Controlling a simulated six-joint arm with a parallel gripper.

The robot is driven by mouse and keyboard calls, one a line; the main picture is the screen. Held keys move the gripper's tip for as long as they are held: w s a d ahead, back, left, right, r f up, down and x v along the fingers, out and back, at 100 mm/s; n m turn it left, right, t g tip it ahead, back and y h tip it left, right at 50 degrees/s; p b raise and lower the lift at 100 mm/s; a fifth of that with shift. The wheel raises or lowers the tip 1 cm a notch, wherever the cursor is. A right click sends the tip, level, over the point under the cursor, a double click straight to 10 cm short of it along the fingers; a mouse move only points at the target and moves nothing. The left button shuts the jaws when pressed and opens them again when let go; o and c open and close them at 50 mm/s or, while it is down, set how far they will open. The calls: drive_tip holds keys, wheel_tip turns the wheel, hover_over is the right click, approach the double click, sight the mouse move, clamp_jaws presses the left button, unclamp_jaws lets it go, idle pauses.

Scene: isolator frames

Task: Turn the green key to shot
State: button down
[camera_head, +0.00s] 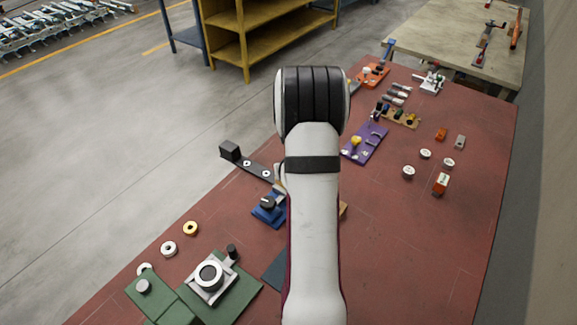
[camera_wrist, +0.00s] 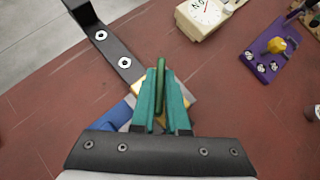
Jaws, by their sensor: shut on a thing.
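In the wrist view a narrow dark green piece, which looks like the green key (camera_wrist: 161,68), stands between the two teal fingers of my gripper (camera_wrist: 161,82). The fingers are shut on its sides. Its lower end and what it sits in are hidden by the fingers, so its turn position cannot be read. A grey plate with yellow and blue parts shows beside and beneath the fingers. In the head view my arm covers the gripper and the key.
A black bar with white-ringed holes (camera_wrist: 100,37) lies just left of the fingers. A cream dial (camera_wrist: 203,14) and a purple plate with a yellow knob (camera_wrist: 270,52) lie beyond. A blue block with a black knob (camera_head: 268,208) stands beside my arm.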

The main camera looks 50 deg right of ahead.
drive_tip(key=c, duration=0.9)
unclamp_jaws()
drive_tip(key=v, duration=1.5)
drive_tip(key=shift+s+a+r, duration=0.2)
drive_tip(key=shift+r, duration=0.05)
